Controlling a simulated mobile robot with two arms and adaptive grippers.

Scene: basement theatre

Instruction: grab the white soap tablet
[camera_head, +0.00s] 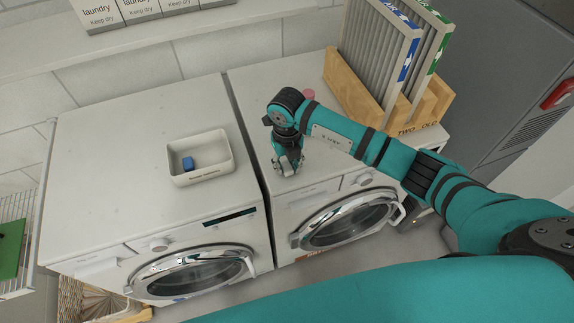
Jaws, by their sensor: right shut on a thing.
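My right gripper (288,166) points down at the top of the right-hand washing machine, near its front left part. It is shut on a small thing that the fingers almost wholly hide. No other white tablet shows on the machine tops, so I take it to be the white soap tablet, but its shape and colour cannot be made out. My left gripper is not in view.
A white tray (213,177) with a blue tablet (188,163) stands on the left machine (110,150). A pink object (308,93) lies behind my right wrist. A wooden rack (345,90) holding grey panels stands at the back right of the right machine (255,90).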

